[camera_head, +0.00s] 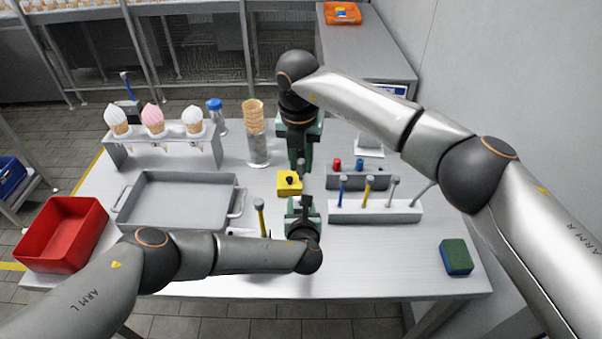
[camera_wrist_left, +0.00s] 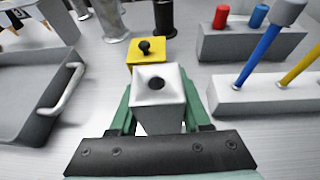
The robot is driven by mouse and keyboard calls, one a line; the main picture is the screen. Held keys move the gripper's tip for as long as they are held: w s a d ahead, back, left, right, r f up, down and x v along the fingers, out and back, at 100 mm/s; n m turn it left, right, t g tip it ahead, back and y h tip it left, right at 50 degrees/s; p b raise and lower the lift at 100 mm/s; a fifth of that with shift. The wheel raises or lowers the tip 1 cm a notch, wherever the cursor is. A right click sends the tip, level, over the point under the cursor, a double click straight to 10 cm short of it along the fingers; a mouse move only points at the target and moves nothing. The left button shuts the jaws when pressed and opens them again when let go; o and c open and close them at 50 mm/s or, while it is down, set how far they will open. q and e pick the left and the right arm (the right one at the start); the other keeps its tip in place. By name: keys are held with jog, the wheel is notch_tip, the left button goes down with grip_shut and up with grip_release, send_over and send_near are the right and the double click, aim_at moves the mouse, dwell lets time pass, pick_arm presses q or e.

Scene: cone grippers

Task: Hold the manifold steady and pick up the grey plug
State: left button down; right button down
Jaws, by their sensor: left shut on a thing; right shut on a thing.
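The manifold looks to be a light grey tapered block (camera_wrist_left: 160,84) with a dark round hole in its top. In the left wrist view it stands upright between the green fingers of my left gripper (camera_wrist_left: 158,112), which is shut on it. In the head view my left gripper (camera_head: 304,208) is low over the table and mostly covers the block. My right gripper (camera_head: 300,152) points down just behind it, shut on a small grey piece that looks like the grey plug (camera_head: 301,168). The plug's lower end is hard to make out.
A yellow block (camera_head: 287,187) with a black knob stands just behind the manifold. To the right are a dark grey rack (camera_head: 345,183) with red and blue plugs and a white holder (camera_head: 375,213) with handled tools. A grey tray (camera_head: 180,203) lies left. The table's front right is mostly clear.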

jog(key=shift+r, duration=0.15)
pick_arm(q)
jog(key=shift+c, duration=1.4)
grip_release()
jog(key=v, duration=1.2)
jog(key=shift+s, duration=0.1)
pick_arm(e)
jog(key=shift+s, duration=0.1)
